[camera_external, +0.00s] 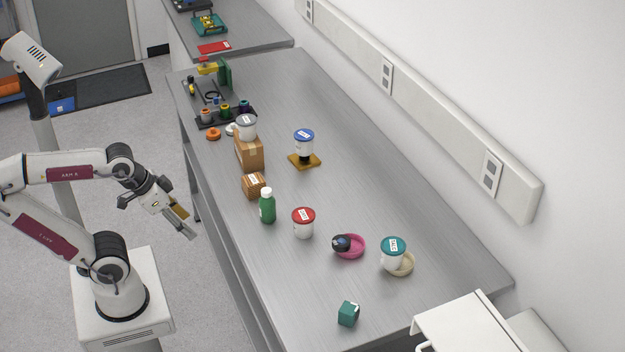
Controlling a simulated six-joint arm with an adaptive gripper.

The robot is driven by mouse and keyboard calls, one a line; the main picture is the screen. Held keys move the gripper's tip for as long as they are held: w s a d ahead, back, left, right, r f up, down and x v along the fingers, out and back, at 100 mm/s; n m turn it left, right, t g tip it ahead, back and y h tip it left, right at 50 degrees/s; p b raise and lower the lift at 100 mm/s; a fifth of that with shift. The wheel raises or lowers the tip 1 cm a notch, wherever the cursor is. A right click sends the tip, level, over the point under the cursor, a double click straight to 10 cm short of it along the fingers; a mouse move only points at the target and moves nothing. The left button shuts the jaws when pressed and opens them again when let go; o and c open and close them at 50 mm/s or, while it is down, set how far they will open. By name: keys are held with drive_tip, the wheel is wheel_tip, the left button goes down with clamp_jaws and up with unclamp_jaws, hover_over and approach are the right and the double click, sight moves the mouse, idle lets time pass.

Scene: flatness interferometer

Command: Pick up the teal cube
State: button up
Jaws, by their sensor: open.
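The teal cube (348,314) sits on the grey metal table near its front end, with a small pale label on top. My gripper (188,229) is open and empty. It hangs off the table's left side, above the floor, well to the left of and behind the cube. Nothing touches the cube, and it shows in full.
A teal-lidded tub (393,254) on a cream dish and a pink dish (352,247) holding a dark object stand behind the cube. A red-lidded tub (303,223), green bottle (267,206) and boxes (249,152) stand farther back. A white cabinet (465,330) is at right.

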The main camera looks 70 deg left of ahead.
drive_tip(key=w+d+f+m+t+h, duration=0.1)
drive_tip(key=w+d+f+m+t, duration=0.1)
drive_tip(key=w, duration=1)
drive_tip(key=w+d+f+m+t, duration=0.1)
drive_tip(key=w+d+m+t, duration=0.15)
drive_tip(key=w, duration=1.05)
drive_tip(key=m+g+h, duration=0.1)
drive_tip(key=m+h, duration=0.4)
drive_tip(key=h, duration=0.4)
approach(349, 314)
drive_tip(key=w+a+f, duration=0.1)
drive_tip(key=w+f, duration=0.1)
drive_tip(key=w, duration=0.1)
drive_tip(key=shift+a, duration=0.4)
drive_tip(key=shift+s+d+f, duration=0.25)
drive_tip(key=shift+d+f, duration=0.05)
drive_tip(key=shift+d, duration=0.25)
drive_tip(key=shift+x, duration=1.3)
drive_tip(key=shift+d, duration=0.15)
